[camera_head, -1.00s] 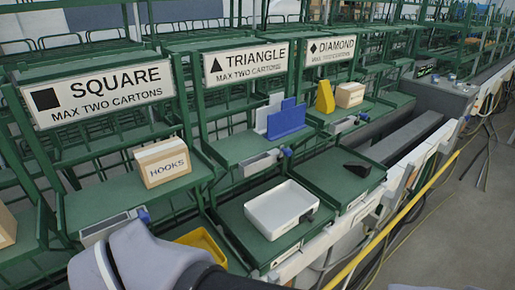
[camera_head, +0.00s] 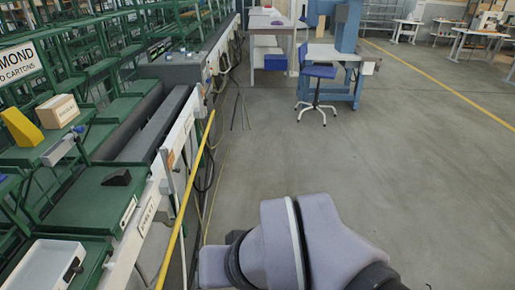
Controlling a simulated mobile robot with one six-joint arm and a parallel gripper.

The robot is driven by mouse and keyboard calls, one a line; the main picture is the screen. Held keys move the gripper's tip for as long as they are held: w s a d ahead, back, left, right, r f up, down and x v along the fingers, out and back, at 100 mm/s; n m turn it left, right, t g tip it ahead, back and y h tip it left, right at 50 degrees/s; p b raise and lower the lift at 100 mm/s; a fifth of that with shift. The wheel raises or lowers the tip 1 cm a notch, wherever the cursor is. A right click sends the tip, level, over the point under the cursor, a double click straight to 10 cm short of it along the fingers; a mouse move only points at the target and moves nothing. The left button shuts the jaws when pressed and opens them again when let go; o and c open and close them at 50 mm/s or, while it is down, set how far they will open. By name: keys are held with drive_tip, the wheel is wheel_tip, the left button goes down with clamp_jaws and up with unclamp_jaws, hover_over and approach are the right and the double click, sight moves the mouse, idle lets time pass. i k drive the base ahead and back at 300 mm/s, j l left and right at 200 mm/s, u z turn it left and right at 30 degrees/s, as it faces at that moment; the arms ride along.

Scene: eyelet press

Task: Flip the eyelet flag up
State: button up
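A large blue press-like machine (camera_head: 345,28) stands at the back, right of centre, with a pale worktop (camera_head: 330,54). It may be the eyelet press, but I cannot tell. No eyelet flag can be made out at this distance. My arm shows at the bottom centre, far from the machine with open floor between. The end of my gripper is not in the picture, so its fingers cannot be seen.
Green racks with a white tray (camera_head: 44,266), a carton (camera_head: 58,111) and a yellow holder (camera_head: 20,127) line the left. A yellow rail (camera_head: 187,198) runs along them. A blue chair (camera_head: 318,76) stands before the machine. The grey floor (camera_head: 400,165) is open.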

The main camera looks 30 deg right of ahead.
sight(172, 158)
drive_tip(key=i+l+z, duration=0.2)
drive_tip(key=i, duration=0.3)
drive_tip(key=i+l+z, duration=0.2)
drive_tip(key=i, duration=0.35)
drive_tip(key=j, duration=0.1)
